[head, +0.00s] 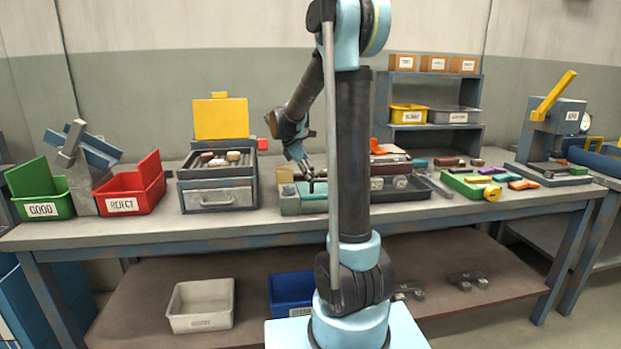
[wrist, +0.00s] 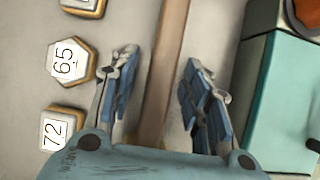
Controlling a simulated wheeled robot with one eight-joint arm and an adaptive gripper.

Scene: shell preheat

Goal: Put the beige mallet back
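A long brown wooden bar (wrist: 167,70), which looks like a mallet handle, runs between the fingers of my gripper (wrist: 160,88) in the wrist view. The fingers are open, with a gap showing on each side of the bar. No mallet head shows in the wrist view, so I cannot confirm that this is the beige mallet. In the head view my gripper (head: 311,183) is low over the bench, by the teal fixture (head: 291,205). A small beige block (head: 284,174) shows left of it; I cannot tell whether it is the mallet's head.
A teal block (wrist: 278,110) stands close on the right. A drawer unit (head: 218,190), red bin (head: 130,192) and green bin (head: 40,190) are on the bench's left. A dark tray (head: 405,190) is right of my arm.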

